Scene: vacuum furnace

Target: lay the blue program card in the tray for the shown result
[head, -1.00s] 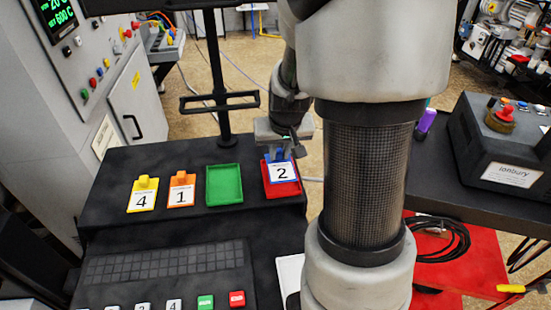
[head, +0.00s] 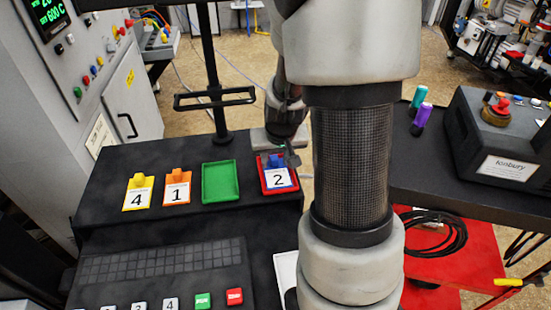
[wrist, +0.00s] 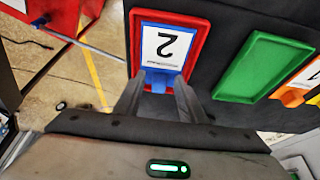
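The blue program card, marked 2 (head: 279,180), lies in the red tray (head: 293,187) at the right end of the dark console top. In the wrist view the card (wrist: 163,46) sits within the rim of the red tray (wrist: 202,35), its blue tab towards my gripper. My gripper (wrist: 159,92) is at the tab, one finger on each side. The fingers look apart from the tab, though the gap is small. In the head view my gripper (head: 280,158) is at the tray's far edge, partly hiding the tab.
An empty green tray (head: 221,182) is left of the red tray. An orange card marked 1 (head: 177,190) and a yellow card marked 4 (head: 138,194) stand further left. A black post with a bracket (head: 216,98) rises behind. A keypad (head: 160,268) is in front.

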